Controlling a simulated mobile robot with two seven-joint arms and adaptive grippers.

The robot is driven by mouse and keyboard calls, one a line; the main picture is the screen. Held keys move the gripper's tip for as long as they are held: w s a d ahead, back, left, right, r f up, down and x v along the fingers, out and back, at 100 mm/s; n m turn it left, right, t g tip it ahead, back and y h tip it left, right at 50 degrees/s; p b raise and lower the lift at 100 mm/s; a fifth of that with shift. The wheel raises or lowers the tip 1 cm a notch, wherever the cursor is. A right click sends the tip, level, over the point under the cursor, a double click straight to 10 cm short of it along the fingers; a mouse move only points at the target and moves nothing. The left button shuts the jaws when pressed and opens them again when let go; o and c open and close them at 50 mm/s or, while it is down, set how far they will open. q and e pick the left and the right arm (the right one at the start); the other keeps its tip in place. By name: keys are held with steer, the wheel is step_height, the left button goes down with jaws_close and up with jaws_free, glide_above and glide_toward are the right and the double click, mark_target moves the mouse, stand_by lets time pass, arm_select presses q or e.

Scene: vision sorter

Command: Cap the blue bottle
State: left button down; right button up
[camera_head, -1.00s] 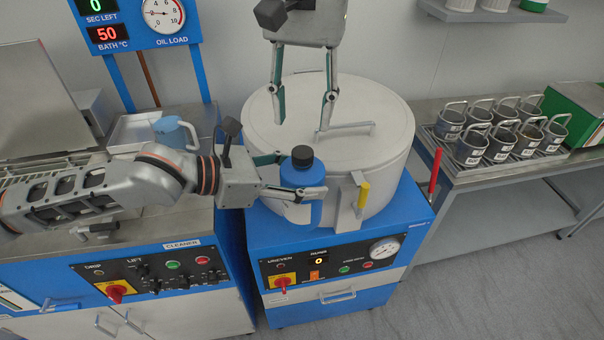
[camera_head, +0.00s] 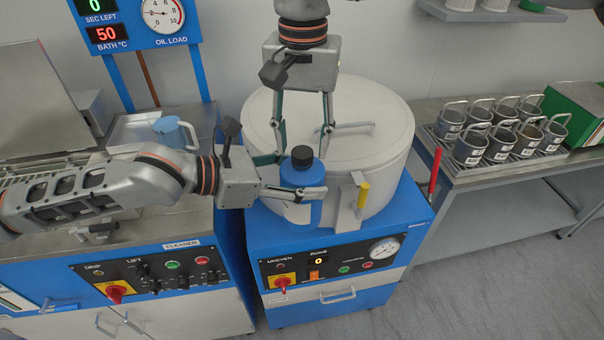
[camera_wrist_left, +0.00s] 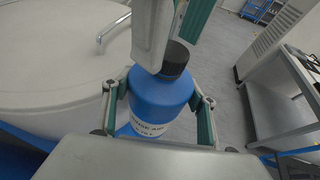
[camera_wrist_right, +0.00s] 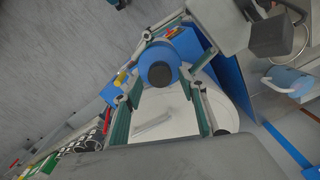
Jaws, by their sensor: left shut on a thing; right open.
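The blue bottle (camera_head: 301,178) stands upright in front of the white round drum, with a black cap (camera_head: 302,152) on its top. My left gripper (camera_head: 293,184) is shut on the bottle's body from the left. The left wrist view shows the bottle (camera_wrist_left: 158,104) with a partly hidden label and the cap (camera_wrist_left: 175,60). My right gripper (camera_head: 304,158) points down from above, open, its fingertips on either side of the cap and apart from it. The right wrist view shows the cap (camera_wrist_right: 160,74) between the open fingers.
The white drum (camera_head: 375,120) with a lid handle stands just behind. A yellow-handled latch (camera_head: 363,195) and a red lever (camera_head: 435,172) are to the right. A blue jug (camera_head: 176,132) stands left, and several metal cups (camera_head: 470,148) stand on the right bench.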

steer(key=shift+f, duration=0.75)
steer(key=shift+c, duration=0.4)
